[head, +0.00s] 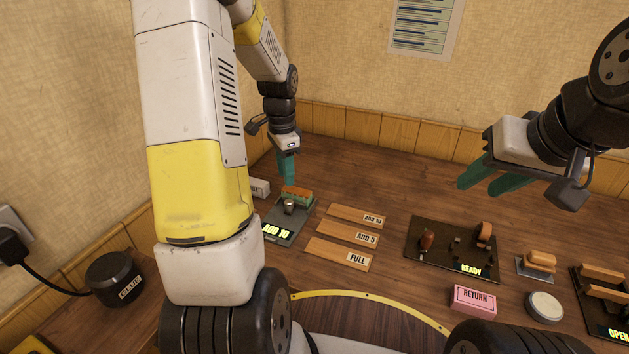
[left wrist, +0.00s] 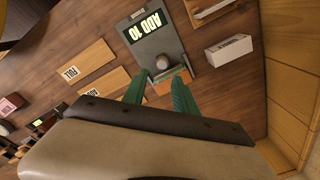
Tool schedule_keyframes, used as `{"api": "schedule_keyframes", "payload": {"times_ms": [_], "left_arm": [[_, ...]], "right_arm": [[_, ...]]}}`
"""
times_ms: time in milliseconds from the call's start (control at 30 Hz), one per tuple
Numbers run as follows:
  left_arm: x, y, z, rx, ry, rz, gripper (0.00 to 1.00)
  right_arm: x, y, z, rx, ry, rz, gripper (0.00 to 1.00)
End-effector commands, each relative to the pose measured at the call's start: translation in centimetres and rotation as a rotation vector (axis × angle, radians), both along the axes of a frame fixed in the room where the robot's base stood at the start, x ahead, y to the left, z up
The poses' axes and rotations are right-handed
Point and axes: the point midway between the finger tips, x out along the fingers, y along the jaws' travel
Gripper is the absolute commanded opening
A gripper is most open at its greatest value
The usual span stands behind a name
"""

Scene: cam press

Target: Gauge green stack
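The gauge is a grey plate (head: 272,222) with a lit display reading "ADD 10" and a round metal knob; it also shows in the left wrist view (left wrist: 145,45). At its far end sits an orange-brown block (head: 297,191) with some green beside it; a separate green stack cannot be made out clearly. My left gripper (head: 287,182) is over the gauge's far end, its teal fingers apart. In the left wrist view its fingers (left wrist: 158,88) stand either side of the orange block (left wrist: 165,86); contact cannot be told. My right gripper (head: 485,186) is open and empty, above the table at right.
Wooden strips labelled "ADD 10" (head: 352,214), "ADD 5" (head: 345,231) and "FULL" (head: 335,253) lie right of the gauge. Further right are a dark "READY" fixture (head: 430,255), a pink "RETURN" block (head: 474,300) and an "OPEN" fixture (head: 597,317). A white labelled block (head: 260,187) stands behind the gauge.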

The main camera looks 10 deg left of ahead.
Motion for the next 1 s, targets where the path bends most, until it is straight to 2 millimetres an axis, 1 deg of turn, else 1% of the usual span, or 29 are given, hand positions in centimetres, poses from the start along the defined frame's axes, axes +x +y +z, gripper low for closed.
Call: {"api": "schedule_keyframes", "payload": {"times_ms": [33,100,267,500,633,800,1000], "left_arm": [[0.3,0.4,-1.1,0.001,0.017,-0.02,0.34],[0.6,0.7,-2.0,0.002,0.028,-0.043,0.34],[0.7,0.9,-3.5,0.004,0.038,-0.06,0.34],[0.6,0.8,-7.3,0.003,0.039,-0.059,0.34],[0.7,0.8,-9.0,0.004,0.037,-0.058,0.34],[0.7,0.8,-10.1,0.003,0.035,-0.057,0.34],[0.7,0.8,-10.2,0.003,0.034,-0.057,0.34]], "right_arm": [[0.0,0.0,0.0,0.0,0.0,0.0,0.36],[0.0,0.0,0.0,0.0,0.0,0.0,0.36],[0.0,0.0,0.0,0.0,0.0,0.0,0.36],[0.0,0.0,0.0,0.0,0.0,0.0,0.36],[0.0,0.0,0.0,0.0,0.0,0.0,0.36],[0.0,0.0,0.0,0.0,0.0,0.0,0.36],[0.0,0.0,0.0,0.0,0.0,0.0,0.36]]}}
